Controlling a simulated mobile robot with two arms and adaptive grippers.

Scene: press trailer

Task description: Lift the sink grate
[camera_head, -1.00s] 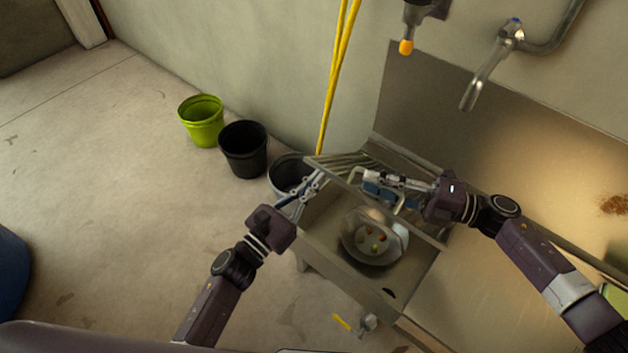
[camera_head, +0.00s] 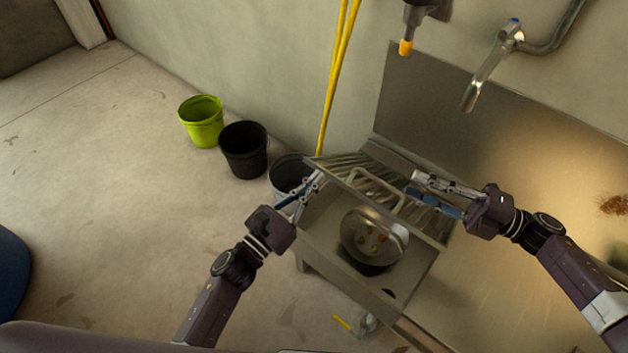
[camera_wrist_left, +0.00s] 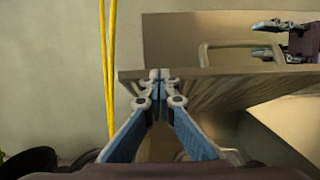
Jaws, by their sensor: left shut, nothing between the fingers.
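The metal sink grate (camera_head: 338,168) is a frame of slats, tilted up at the back of the sink basin (camera_head: 325,225). My left gripper (camera_head: 318,178) is at the grate's left end. In the left wrist view its fingers (camera_wrist_left: 159,75) are shut, with the tips at the grate's edge (camera_wrist_left: 215,74); whether they touch it is unclear. My right gripper (camera_head: 413,187) is open over the grate's right part, its two fingers apart and empty. It also shows at the top right of the left wrist view (camera_wrist_left: 262,40).
A faucet (camera_head: 485,75) hangs above. Green (camera_head: 201,125), black (camera_head: 243,155) and grey (camera_head: 287,172) buckets stand left. The counter (camera_head: 500,275) right is clear.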

